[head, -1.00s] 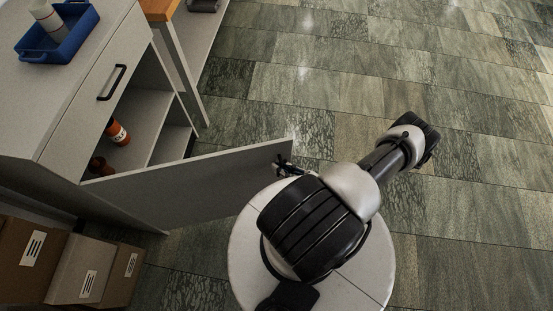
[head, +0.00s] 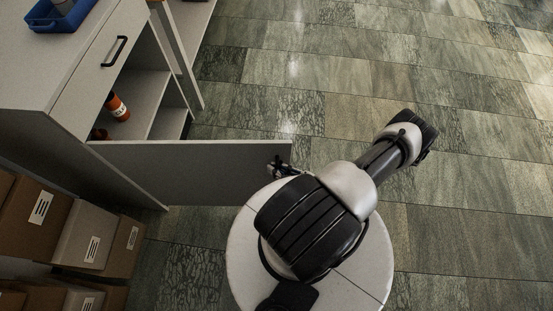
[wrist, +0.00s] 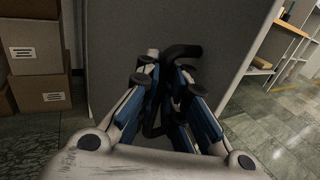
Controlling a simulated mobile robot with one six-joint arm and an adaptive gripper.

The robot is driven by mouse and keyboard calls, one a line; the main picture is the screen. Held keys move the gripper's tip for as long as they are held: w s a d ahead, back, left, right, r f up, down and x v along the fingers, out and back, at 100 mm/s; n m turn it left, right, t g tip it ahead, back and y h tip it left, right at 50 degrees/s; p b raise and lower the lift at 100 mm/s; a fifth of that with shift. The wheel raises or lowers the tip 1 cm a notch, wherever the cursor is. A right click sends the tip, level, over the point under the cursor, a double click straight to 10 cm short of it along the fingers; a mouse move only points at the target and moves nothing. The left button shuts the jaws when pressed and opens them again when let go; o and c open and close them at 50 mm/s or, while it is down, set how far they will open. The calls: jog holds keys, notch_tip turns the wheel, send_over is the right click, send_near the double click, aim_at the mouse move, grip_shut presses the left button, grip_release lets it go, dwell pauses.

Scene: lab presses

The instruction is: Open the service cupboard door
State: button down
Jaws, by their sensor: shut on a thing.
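The grey service cupboard door (head: 195,175) stands swung wide open from the cupboard (head: 50,125), and its shelves show inside. In the wrist view the door panel (wrist: 115,50) fills the middle. My gripper (wrist: 165,90) is shut on the door's black handle (wrist: 182,52), with the blue-padded fingers on either side of it. In the head view my gripper (head: 282,167) is small at the door's free end, partly hidden by my arm.
An orange-brown bottle (head: 118,107) stands on a cupboard shelf. A drawer with a black handle (head: 115,51) is above, and a blue tray (head: 62,16) is on top. Cardboard boxes (head: 85,235) are stacked at lower left. Tiled floor (head: 400,60) to the right is clear.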

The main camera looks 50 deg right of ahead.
jog(key=shift+d, duration=0.4)
jog(key=c, duration=2)
grip_release()
jog(key=shift+s, duration=0.15)
jog(key=shift+o, duration=0.2)
jog(key=shift+a, duration=0.1)
jog(key=s, duration=1.2)
jog(key=shift+d, duration=0.4)
